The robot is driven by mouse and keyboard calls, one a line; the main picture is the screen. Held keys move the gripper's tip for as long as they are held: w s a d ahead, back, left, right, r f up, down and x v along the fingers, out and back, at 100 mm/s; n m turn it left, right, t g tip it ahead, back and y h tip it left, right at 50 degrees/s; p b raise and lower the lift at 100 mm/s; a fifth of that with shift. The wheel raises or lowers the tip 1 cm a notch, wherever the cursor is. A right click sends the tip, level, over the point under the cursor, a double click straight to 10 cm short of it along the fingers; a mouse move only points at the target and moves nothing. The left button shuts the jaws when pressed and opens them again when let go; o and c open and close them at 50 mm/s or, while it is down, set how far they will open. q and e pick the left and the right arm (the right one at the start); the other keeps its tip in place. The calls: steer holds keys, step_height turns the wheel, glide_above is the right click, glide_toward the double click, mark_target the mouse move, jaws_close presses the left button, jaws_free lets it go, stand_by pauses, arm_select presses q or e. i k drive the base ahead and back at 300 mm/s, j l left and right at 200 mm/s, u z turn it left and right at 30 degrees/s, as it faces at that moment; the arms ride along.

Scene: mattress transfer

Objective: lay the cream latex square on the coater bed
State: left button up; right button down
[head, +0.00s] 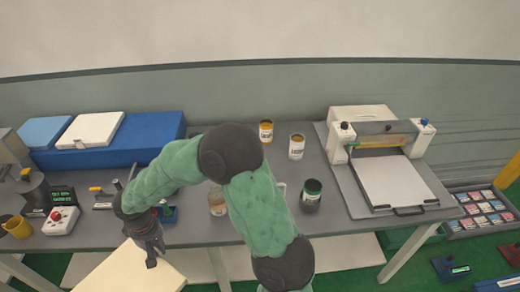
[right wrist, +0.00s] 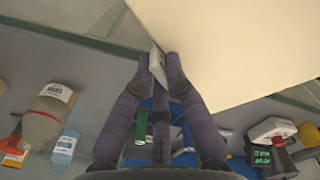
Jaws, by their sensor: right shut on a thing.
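The cream latex square (head: 128,272) hangs at the front edge of the bench, at the bottom of the head view. My right gripper (head: 152,256) is at its edge. In the right wrist view the cream latex square (right wrist: 235,45) fills the upper right, and my right gripper (right wrist: 160,68) is shut on its corner, where a small pale tab shows. The coater bed (head: 392,184) is a flat white plate in front of the coater's roller at the right, with nothing on it. My left gripper is not in view.
A blue block (head: 155,133) at the back left bears a light blue square (head: 45,131) and another cream piece (head: 90,129). Several jars, including a dark green one (head: 311,195), stand between my right arm and the coater. A tray of small packs (head: 480,208) is at the far right.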

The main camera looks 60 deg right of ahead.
mark_target(392, 180)
steer(key=k+z, duration=0.2)
steer(key=z, duration=0.15)
steer(key=k+l+z, duration=0.1)
steer(key=z, duration=0.25)
steer(key=k+l+z, duration=0.15)
steer(key=z, duration=0.15)
steer(key=k+l+z, duration=0.15)
steer(key=l, duration=0.8)
steer(key=l+z, duration=0.1)
steer(key=l, duration=0.85)
